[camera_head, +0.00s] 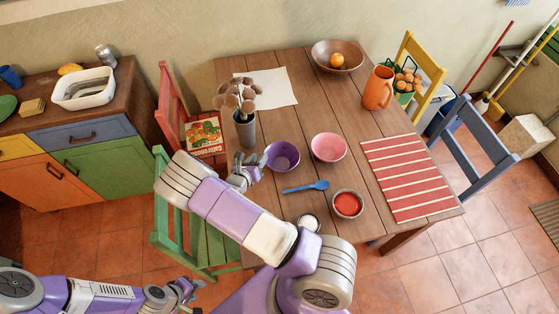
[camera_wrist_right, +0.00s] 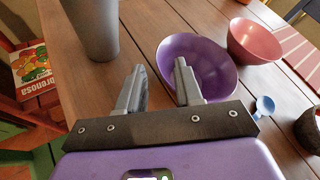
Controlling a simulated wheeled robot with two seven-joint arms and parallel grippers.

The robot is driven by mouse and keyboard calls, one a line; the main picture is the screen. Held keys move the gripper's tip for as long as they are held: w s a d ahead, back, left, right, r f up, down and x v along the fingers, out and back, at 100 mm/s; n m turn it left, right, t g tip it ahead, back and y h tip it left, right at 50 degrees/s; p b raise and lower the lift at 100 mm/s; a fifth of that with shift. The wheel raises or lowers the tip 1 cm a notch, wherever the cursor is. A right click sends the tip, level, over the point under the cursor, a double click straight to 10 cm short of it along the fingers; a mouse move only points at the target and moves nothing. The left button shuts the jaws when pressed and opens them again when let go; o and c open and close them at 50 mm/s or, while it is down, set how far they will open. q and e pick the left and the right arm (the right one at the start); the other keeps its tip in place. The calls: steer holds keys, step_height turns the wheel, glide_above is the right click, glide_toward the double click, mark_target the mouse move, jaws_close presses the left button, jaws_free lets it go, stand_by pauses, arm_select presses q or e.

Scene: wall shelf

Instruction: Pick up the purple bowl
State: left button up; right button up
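The purple bowl (camera_head: 282,156) stands upright and empty on the wooden table, between a grey vase and a pink bowl. In the right wrist view the purple bowl (camera_wrist_right: 205,62) is just beyond my fingers. My right gripper (camera_head: 246,170) is at the bowl's left side. In its wrist view my right gripper (camera_wrist_right: 160,80) is open with nothing between its fingers; one fingertip overlaps the bowl's left edge in the picture, and I cannot tell if it touches. My left gripper (camera_head: 184,293) is low at the left, away from the table; its opening is unclear.
The grey vase (camera_head: 245,130) with brown-headed stems stands close behind my right gripper. The pink bowl (camera_head: 328,148) is right of the purple one. A blue spoon (camera_head: 305,187) and a bowl of red sauce (camera_head: 347,204) lie nearer. A green chair (camera_head: 172,229) stands at the left edge.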

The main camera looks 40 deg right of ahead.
steer(key=shift+s+a+f+n, duration=0.5)
steer(key=shift+s+n, duration=0.1)
steer(key=shift+n, duration=0.1)
steer(key=shift+d+f, duration=0.15)
steer(key=b+x, duration=0.1)
steer(key=x, duration=0.6)
steer(key=shift+w+d, duration=0.1)
steer(key=shift+w, duration=0.05)
steer(key=shift+t, duration=0.3)
jaws_close()
